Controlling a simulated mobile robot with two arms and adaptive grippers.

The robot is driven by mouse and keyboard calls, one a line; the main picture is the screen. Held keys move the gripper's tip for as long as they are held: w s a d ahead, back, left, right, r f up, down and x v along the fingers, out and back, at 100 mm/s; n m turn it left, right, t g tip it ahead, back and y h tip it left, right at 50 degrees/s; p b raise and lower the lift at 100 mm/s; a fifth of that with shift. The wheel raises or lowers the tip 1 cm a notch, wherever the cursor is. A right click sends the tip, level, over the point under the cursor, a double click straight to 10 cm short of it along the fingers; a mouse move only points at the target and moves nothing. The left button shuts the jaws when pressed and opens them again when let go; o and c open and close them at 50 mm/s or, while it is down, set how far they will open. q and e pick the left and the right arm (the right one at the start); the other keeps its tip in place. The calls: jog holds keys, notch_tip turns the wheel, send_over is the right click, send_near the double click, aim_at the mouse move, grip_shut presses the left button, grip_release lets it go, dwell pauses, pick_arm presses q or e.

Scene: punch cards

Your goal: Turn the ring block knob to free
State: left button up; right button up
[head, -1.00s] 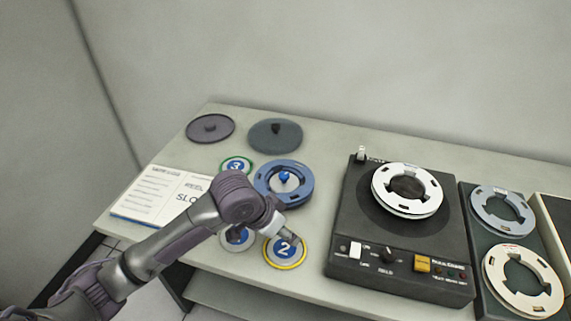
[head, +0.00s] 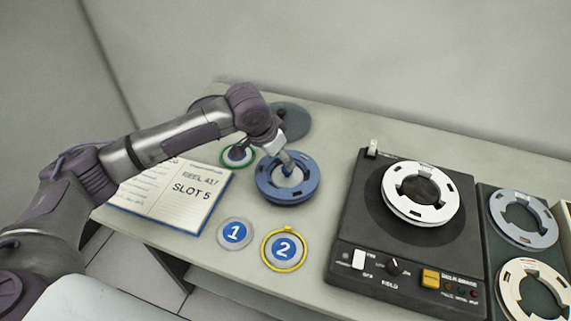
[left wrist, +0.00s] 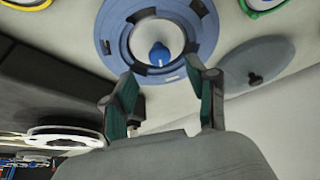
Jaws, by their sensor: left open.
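A blue ring (head: 270,190) lies on the table left of the black machine, with a white round centre. In the left wrist view the blue ring (left wrist: 115,35) shows a small blue knob (left wrist: 160,53) with a pale mark on its white centre. I take this for the ring block knob. My left gripper (head: 290,165) is over the ring's centre and hides the knob in the head view. In the left wrist view my left gripper (left wrist: 163,75) is open and empty, its fingers on either side of the knob's line and apart from it. My right gripper is not in view.
A black machine (head: 350,215) with a white reel (head: 440,214) stands to the right. An open notebook (head: 190,190) is at the left, and a grey lid (head: 296,122) behind.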

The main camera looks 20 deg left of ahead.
aim_at(285, 170)
pick_arm(q)
jog(key=x, duration=0.4)
jog(key=shift+w+d+f, duration=0.1)
jog(key=shift+w+f, duration=0.1)
jog(key=shift+f, duration=0.4)
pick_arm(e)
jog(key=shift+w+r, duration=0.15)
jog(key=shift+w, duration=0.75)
